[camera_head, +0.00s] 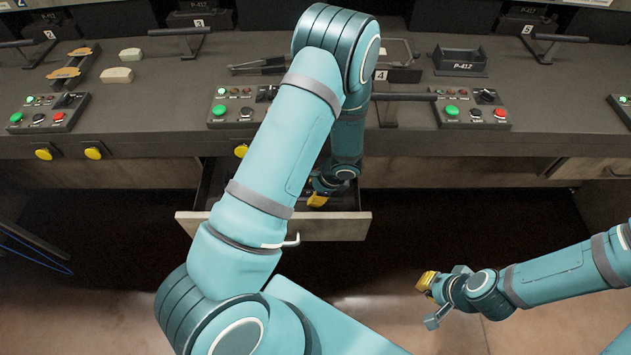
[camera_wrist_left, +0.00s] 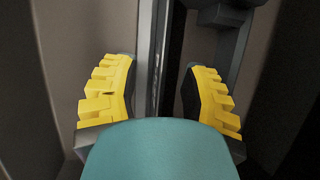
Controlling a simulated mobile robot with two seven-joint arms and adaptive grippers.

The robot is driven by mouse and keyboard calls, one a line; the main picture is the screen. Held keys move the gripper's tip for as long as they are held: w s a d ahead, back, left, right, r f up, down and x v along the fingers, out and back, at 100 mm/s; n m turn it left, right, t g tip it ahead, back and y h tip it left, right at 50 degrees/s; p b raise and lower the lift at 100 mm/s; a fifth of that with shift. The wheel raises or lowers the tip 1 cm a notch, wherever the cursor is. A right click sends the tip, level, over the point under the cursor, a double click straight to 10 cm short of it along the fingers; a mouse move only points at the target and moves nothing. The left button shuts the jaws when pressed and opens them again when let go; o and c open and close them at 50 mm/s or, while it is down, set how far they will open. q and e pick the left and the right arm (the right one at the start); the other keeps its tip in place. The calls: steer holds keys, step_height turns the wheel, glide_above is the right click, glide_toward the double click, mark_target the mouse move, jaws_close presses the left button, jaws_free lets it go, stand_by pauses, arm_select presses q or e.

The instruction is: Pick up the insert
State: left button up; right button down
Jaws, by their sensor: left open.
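My left gripper (camera_head: 318,197) is lowered into the pulled-out drawer (camera_head: 330,226), largely behind my left arm in the head view. In the left wrist view its two yellow fingers (camera_wrist_left: 161,80) are apart. A long dark grey piece (camera_wrist_left: 162,40) lies between and beyond them, with a dark gap to its right. It may be the insert, but its full shape is hidden and I cannot tell whether the fingers touch it. My right gripper (camera_head: 431,301) is apart from the bench at the lower right, its fingers spread and empty.
The bench carries button boxes (camera_head: 472,113), a black P-417 holder (camera_head: 460,62), pale blocks (camera_head: 117,75) and brake shoes (camera_head: 68,62) at the left. Drawer walls (camera_wrist_left: 50,50) stand close on both sides of the left gripper. The floor by the right gripper is clear.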

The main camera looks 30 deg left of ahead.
arm_select(q)
steer(key=shift+f+b, duration=0.25)
steer(key=shift+b, duration=0.15)
stand_by(0.3)
jaws_close()
stand_by(0.4)
